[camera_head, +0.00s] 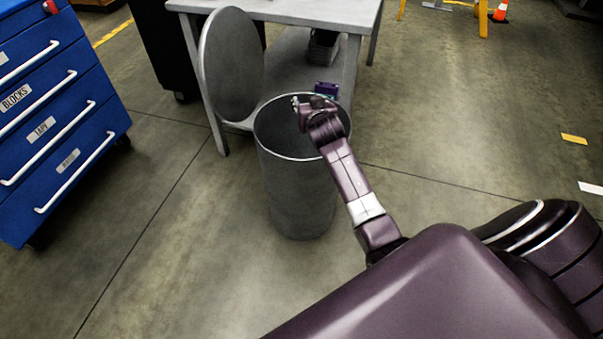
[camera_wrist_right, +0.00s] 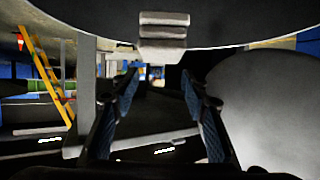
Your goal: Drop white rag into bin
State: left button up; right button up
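The bin (camera_head: 295,195) is a grey metal cylinder standing on the floor. Its round lid (camera_head: 232,65) is swung up at the back left. My right gripper (camera_head: 297,102) is over the bin's open mouth, close to the rim. In the right wrist view its two dark fingers (camera_wrist_right: 159,80) stand apart with nothing seen between them. No white rag shows in either view; much of the bin's inside is dark or hidden by my right arm. My left gripper is out of view.
A grey table (camera_head: 285,10) with a lower shelf stands behind the bin. A blue drawer cabinet (camera_head: 60,110) is at the left. The floor to the right is mostly clear.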

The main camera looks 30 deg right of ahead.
jog(key=shift+o, duration=1.2)
jog(key=shift+s, duration=0.1)
jog(key=v, duration=1.2)
jog(key=shift+r, duration=0.1)
